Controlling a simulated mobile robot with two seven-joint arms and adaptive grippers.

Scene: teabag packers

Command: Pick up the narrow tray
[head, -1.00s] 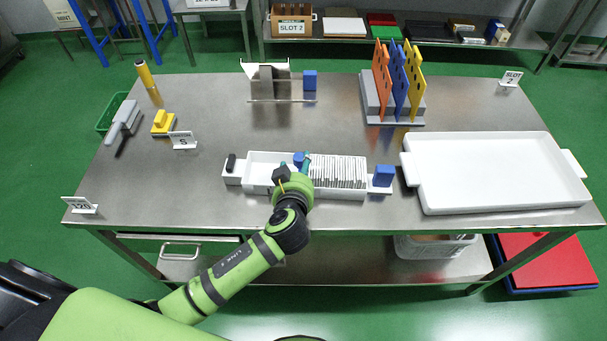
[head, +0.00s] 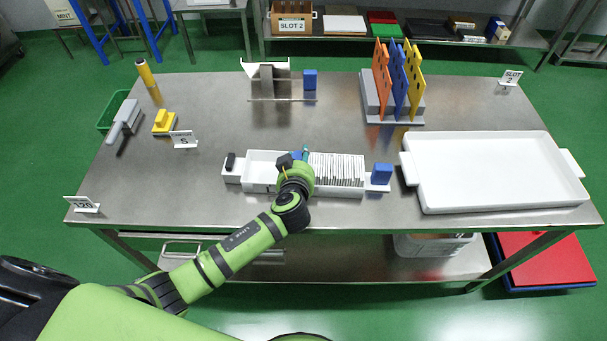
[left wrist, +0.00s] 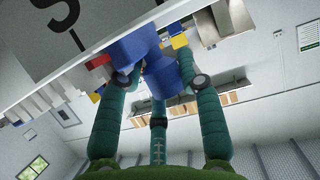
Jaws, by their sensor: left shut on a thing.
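The narrow tray (head: 259,171) is long and white and lies flat on the steel table. Several thin white packets (head: 337,171) stand in a row in its right half. A black piece sits on its left end and a blue block (head: 382,173) on its right end. My left gripper (head: 297,158) is over the tray's middle, left of the packets, and partly hides it. In the left wrist view, its teal fingers are shut on a blue piece (left wrist: 161,78). How that piece joins the tray is hidden. My right gripper is out of view.
A wide white tray (head: 500,172) lies close to the right. Behind stand a rack with orange, blue and yellow plates (head: 398,80) and a metal fixture (head: 267,80). A yellow block (head: 164,122) and small sign (head: 184,139) are at the left. Table in front is clear.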

